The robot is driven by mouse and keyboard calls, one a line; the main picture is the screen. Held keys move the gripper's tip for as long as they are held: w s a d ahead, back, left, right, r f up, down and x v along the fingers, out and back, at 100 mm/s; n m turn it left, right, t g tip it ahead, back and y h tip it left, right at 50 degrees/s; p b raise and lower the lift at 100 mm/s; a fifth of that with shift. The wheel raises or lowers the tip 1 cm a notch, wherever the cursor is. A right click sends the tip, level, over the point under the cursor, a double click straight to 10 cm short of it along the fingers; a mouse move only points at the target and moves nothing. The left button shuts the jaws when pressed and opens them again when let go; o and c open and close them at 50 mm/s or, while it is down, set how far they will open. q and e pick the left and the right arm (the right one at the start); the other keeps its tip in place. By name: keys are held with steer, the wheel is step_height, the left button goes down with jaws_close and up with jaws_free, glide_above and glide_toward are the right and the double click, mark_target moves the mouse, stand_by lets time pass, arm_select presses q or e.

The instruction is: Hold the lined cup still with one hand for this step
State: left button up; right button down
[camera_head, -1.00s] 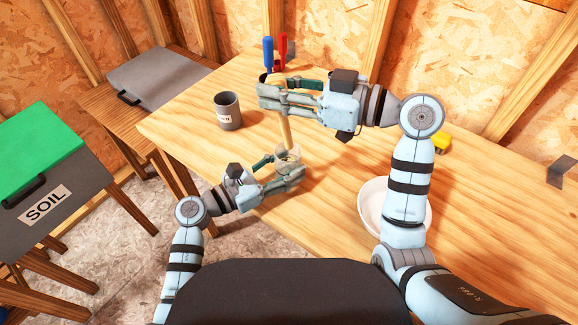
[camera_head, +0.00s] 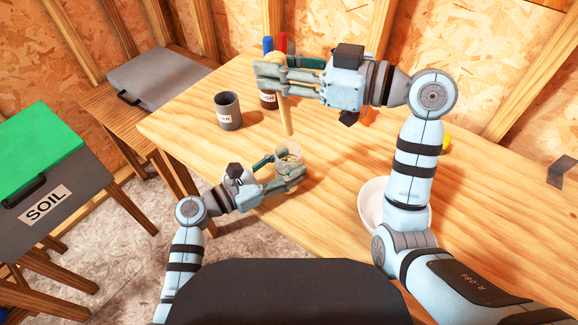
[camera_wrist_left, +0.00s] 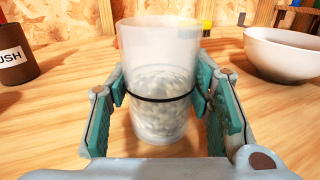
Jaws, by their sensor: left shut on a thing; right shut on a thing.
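The lined cup (camera_head: 289,157) is clear, with pale granules inside. In the left wrist view the lined cup (camera_wrist_left: 160,80) stands upright on the table, a dark line around its middle; the granules reach roughly to the line. My left gripper (camera_head: 284,170) is shut around it from both sides, and its fingers (camera_wrist_left: 160,98) touch the wall near the line. My right gripper (camera_head: 268,76) is shut on a pale wooden stick (camera_head: 285,115), which hangs nearly upright. Its lower end shows just above the cup's rim in the head view. My right fingers hide part of the stick.
A grey labelled cup (camera_head: 228,111) and a brown labelled cup (camera_head: 267,102) stand behind; blue and red handles show above the brown one. A white bowl (camera_head: 371,205) is to the right, partly behind my right arm. A yellow thing (camera_head: 446,143) lies beyond. The wooden table (camera_head: 330,165) is clear between.

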arm_select(q)
steer(key=o, duration=1.3)
steer(key=shift+a, duration=0.1)
